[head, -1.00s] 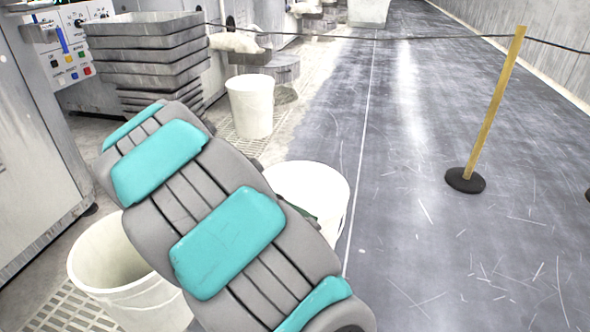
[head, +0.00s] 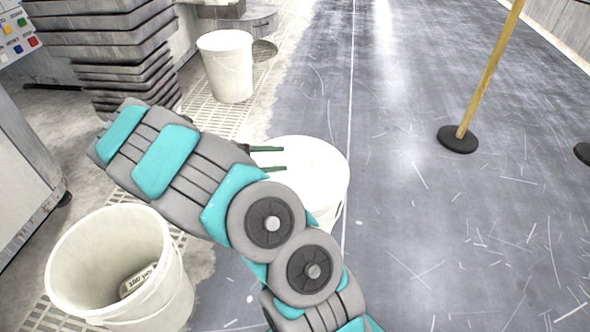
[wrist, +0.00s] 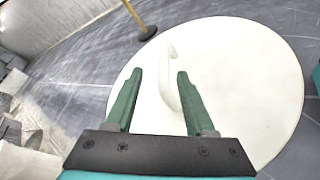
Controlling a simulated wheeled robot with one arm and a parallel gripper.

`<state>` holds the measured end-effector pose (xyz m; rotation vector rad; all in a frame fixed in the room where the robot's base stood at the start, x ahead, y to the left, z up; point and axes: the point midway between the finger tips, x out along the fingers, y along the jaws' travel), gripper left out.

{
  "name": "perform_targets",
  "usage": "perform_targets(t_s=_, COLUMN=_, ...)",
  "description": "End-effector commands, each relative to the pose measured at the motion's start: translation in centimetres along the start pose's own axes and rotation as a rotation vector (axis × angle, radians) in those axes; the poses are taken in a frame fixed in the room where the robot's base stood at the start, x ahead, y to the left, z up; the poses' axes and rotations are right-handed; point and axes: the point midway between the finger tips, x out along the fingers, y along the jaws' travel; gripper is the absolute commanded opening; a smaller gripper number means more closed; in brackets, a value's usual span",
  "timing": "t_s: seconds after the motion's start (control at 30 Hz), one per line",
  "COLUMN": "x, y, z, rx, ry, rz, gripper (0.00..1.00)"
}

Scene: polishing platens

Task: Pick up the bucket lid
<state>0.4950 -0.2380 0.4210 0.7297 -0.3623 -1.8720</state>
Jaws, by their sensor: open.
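The bucket lid (head: 318,172) is a round white disc on top of a white bucket, partly hidden behind my arm in the head view. In the wrist view the lid (wrist: 235,75) fills much of the picture, with a raised curved white handle (wrist: 172,78) near its middle. My gripper (wrist: 154,80) is open with green fingers, and the handle shows between and beyond the fingertips, nearer the right finger. I cannot tell whether a finger touches it. In the head view my gripper (head: 268,159) reaches over the lid's left part.
An open white bucket (head: 115,265) with a labelled item inside stands at the lower left. Another white bucket (head: 226,68) stands farther back beside stacked grey trays (head: 105,45). A wooden post on a black base (head: 458,139) stands right. The dark floor (head: 450,240) is mostly clear.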

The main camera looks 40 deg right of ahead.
Motion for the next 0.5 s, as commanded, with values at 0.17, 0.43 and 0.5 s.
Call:
perform_targets(t_s=0.17, x=2.0, y=-0.5, z=0.1, rx=0.001, ry=-0.005, rz=-0.003, gripper=0.55)
perform_targets(t_s=0.43, x=4.9, y=-0.7, z=0.1, rx=0.000, ry=-0.002, rz=-0.002, gripper=0.55)
perform_targets(t_s=0.5, x=4.9, y=-0.6, z=0.1, rx=0.001, ry=-0.002, rz=-0.001, gripper=0.55)
